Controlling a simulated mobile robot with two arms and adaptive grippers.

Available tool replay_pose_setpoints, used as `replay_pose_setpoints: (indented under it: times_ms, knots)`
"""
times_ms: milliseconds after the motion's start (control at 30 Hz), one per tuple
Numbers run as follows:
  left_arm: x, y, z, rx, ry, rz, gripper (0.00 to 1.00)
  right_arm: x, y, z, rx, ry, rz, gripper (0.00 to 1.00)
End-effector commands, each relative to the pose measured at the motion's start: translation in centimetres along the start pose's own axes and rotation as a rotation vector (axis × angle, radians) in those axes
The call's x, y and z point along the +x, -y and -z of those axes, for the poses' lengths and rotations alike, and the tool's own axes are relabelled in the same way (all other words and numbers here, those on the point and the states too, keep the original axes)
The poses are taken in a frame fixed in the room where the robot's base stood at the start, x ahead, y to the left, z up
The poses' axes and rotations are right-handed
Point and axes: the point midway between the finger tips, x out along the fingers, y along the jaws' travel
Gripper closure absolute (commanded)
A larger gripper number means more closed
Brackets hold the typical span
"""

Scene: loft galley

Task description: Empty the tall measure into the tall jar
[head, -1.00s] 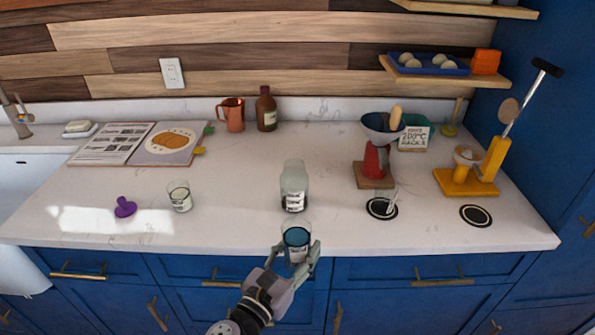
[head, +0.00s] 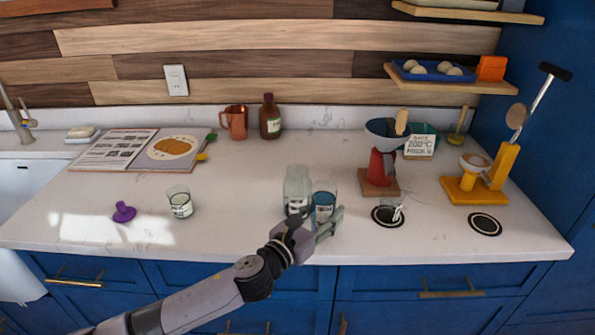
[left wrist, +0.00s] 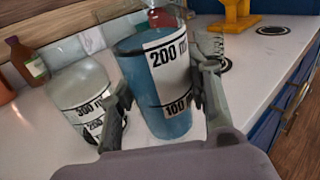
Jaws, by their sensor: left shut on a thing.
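The measure (head: 324,204) is a clear glass with blue liquid. In the left wrist view the measure (left wrist: 168,95) shows 200 ml and 100 marks and looks near upright. My left gripper (head: 320,224) is shut on it, one finger on each side. The jar (head: 297,180) is clear with a rounded shoulder and stands on the counter just left of the measure. In the left wrist view the jar (left wrist: 80,92) shows 300 and 200 marks; its lower part is hidden by my finger. I cannot tell if jar and measure touch. My right gripper is not in view.
A short glass (head: 180,202) and a purple stopper-like thing (head: 123,212) stand left. Right are a red stand with a funnel (head: 381,165), a black ring mark (head: 388,217) with a small clear thing, and a yellow stand (head: 480,188). The counter between short glass and jar is clear.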

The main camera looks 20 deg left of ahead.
Motion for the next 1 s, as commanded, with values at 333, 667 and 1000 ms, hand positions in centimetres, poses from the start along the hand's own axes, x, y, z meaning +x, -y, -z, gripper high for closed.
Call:
replay_pose_setpoints:
  times_ms: [333,667,1000]
  knots:
    - [0.0,-0.1,-0.3,-0.005,-0.003,-0.001,0.92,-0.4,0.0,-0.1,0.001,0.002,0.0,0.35]
    - [0.2,-0.4,-1.1,-0.116,-0.049,-0.001,0.92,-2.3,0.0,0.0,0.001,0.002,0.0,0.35]
    - [0.4,-1.0,-1.8,-0.274,-0.11,-0.001,0.92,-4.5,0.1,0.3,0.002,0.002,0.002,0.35]
